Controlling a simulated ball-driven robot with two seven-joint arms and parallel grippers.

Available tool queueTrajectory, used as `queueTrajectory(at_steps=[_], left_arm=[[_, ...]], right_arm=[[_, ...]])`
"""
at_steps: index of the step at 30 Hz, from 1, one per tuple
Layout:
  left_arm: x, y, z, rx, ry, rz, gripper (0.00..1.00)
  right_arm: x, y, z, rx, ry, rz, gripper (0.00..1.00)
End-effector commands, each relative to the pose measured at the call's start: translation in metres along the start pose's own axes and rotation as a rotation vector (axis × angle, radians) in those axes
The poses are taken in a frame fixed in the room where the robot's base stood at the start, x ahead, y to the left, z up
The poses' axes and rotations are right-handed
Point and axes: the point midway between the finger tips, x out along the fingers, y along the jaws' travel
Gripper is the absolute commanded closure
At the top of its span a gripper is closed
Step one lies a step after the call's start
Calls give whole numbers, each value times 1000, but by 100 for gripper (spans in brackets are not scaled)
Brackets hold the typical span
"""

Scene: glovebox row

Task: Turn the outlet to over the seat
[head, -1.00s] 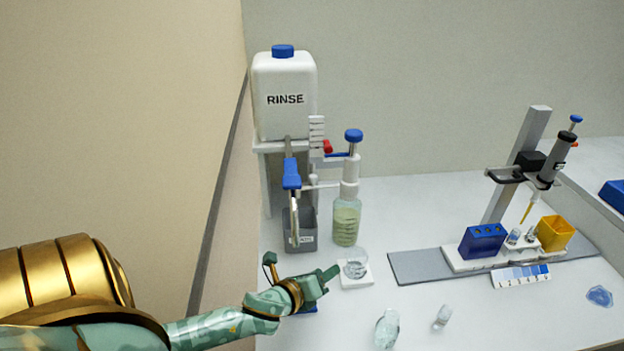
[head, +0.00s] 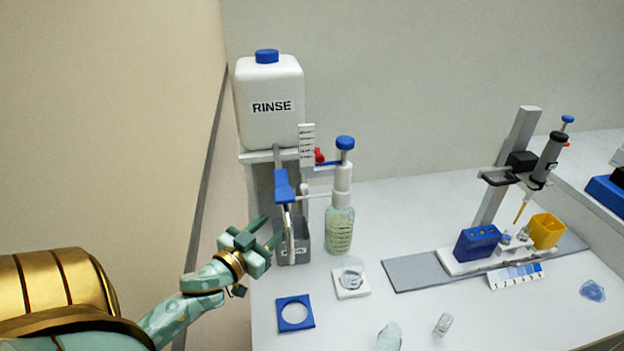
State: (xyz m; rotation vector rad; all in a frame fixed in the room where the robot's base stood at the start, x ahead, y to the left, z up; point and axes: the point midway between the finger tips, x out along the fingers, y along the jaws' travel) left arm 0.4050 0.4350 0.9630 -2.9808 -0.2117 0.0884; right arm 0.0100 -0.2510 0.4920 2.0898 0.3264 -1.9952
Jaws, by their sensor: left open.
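A blue-handled tap with a curved metal spout (head: 289,217) hangs below the white RINSE tank (head: 271,105), its end over a grey bin (head: 301,250). A bottle with a blue-topped pump (head: 340,229) stands right of it; a thin white nozzle (head: 319,196) points left from its neck. A white square seat (head: 352,294) holds a clear glass cup (head: 352,274). A blue square plate with a round opening (head: 295,314) lies empty nearer me. My left gripper (head: 270,232) is open and empty, just left of the spout and bin; contact cannot be told. My right gripper is out of view.
A pipette stand (head: 508,165) with a blue block (head: 477,243) and yellow box (head: 546,230) stands on a grey mat (head: 415,272) at right. A small vial (head: 443,324) and a glass piece (head: 389,337) lie at the front. A wall rises at left.

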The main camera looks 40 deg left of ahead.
Motion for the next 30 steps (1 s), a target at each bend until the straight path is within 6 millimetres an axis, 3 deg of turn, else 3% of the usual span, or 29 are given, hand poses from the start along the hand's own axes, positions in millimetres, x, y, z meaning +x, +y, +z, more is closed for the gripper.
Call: queueTrajectory(at_steps=[6, 10, 24, 30], left_arm=[[1, -11, -10, -151, 49, 31, 59], [15, -11, -11, -158, 52, 34, 59], [127, -8, -16, -153, 51, 31, 59], [155, -7, -18, -155, 50, 31, 59]], right_arm=[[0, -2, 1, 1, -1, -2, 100], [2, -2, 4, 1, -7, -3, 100], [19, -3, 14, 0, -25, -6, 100], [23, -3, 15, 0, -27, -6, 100]])
